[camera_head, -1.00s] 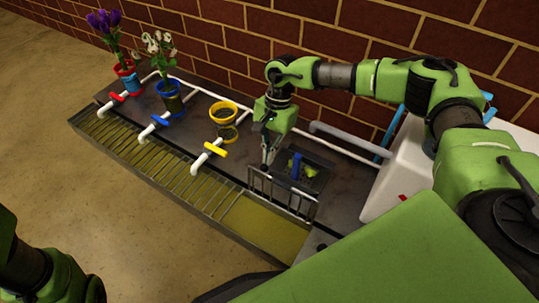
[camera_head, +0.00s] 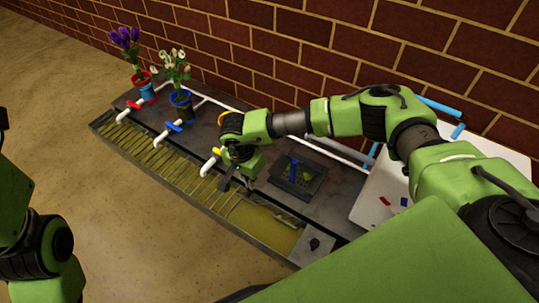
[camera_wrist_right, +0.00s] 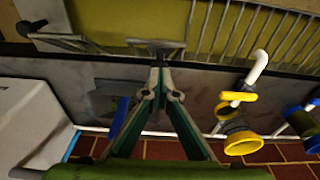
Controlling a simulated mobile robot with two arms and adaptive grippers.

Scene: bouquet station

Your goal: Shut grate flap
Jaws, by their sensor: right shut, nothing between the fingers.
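The grate flap (camera_head: 281,211) shows in the head view as a thin, dark barred edge, tilted over the yellowish open section of the trough (camera_head: 262,222). Its bars also show in the right wrist view (camera_wrist_right: 75,42), nearly edge-on. My right gripper (camera_head: 227,184) is shut and empty. In the right wrist view its fingertips (camera_wrist_right: 159,62) meet at the flap's bars and seem to touch them. The arm hides part of the flap in the head view. My left arm shows at the left edge of the head view, but its gripper is out of view.
A dark tray (camera_head: 312,187) with a blue-handled tool stands behind the flap. The yellow pot (camera_wrist_right: 240,143) and yellow-valved pipe (camera_head: 211,162) are close to my right gripper. Potted purple flowers (camera_head: 126,40) and white flowers (camera_head: 174,67) stand further left. The floor at left is clear.

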